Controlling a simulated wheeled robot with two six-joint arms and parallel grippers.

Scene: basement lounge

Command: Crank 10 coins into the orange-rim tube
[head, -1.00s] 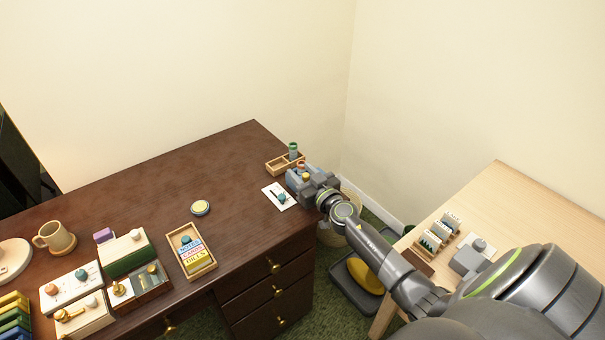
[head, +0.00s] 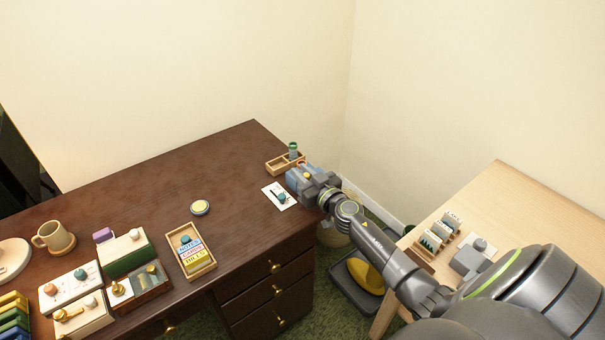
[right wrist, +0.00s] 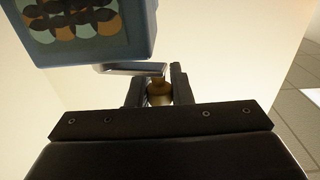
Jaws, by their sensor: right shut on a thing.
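The blue coin dispenser (head: 291,174) stands near the right end of the dark desk, largely hidden behind my right gripper (head: 306,181). In the right wrist view the dispenser (right wrist: 100,52) has a window full of orange, teal and dark coins. A metal crank arm (right wrist: 128,68) runs below it to a brass knob (right wrist: 158,92). My right gripper (right wrist: 158,86) is shut on this knob, with a finger on each side. An orange rim (head: 301,164) shows just behind the dispenser; the rest of that tube is hidden. My left gripper is out of view.
A wooden tray (head: 274,169) with a green-rimmed tube (head: 293,148) stands behind the dispenser. A white plate with a teal knob (head: 281,197) lies just left of it. The desk's middle is mostly clear. A light wood table (head: 500,205) stands at right.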

